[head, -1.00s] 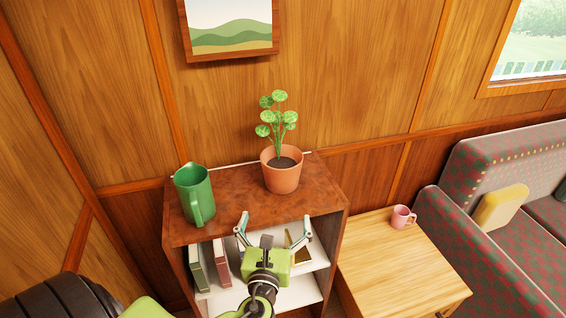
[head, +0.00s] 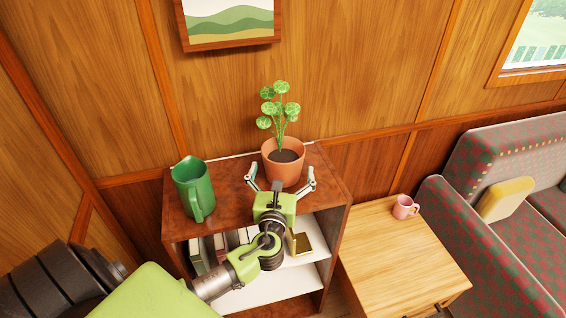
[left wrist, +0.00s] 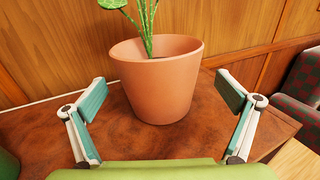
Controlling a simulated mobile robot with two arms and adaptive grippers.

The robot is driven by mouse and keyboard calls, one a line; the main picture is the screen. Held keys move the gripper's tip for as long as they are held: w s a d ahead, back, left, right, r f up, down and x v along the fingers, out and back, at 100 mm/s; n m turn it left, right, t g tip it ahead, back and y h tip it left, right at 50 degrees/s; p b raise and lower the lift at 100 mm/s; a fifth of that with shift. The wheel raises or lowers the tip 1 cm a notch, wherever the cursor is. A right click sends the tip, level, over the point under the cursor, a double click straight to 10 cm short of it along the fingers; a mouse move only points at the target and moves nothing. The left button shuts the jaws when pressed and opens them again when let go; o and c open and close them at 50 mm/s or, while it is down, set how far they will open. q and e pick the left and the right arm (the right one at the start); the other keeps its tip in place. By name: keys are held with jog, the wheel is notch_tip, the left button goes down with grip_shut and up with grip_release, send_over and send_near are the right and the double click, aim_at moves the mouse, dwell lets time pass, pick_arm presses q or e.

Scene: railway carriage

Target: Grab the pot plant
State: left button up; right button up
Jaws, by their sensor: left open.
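The pot plant is a terracotta pot (head: 284,170) with round green leaves (head: 279,105), upright on top of the brown bookcase (head: 232,222). My left gripper (head: 280,178) is open, just in front of the pot, with its fingers spread to either side. In the left wrist view the pot (left wrist: 158,85) stands centred between and beyond the two open fingertips (left wrist: 162,100), apart from both. The leaves are mostly cut off at the top of that view. My right gripper is not in view.
A green jug (head: 193,189) stands on the bookcase left of the pot. Books (head: 221,247) sit on the shelf below. A wooden side table (head: 400,255) with a pink mug (head: 404,207) is to the right, beside a checked seat (head: 500,215). The wood wall is close behind.

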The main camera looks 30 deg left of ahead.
aim_at(283, 158)
pick_arm(q)
jog(key=x, duration=0.3)
jog(key=shift+w+a+r+p, duration=0.15)
jog(key=shift+w+a+p, duration=0.1)
jog(key=shift+p, duration=0.15)
jog(key=shift+w+a, duration=0.15)
jog(key=shift+w, duration=0.15)
jog(key=c, duration=1.9)
jog(key=shift+c, duration=0.6)
jog(key=shift+r, duration=0.15)
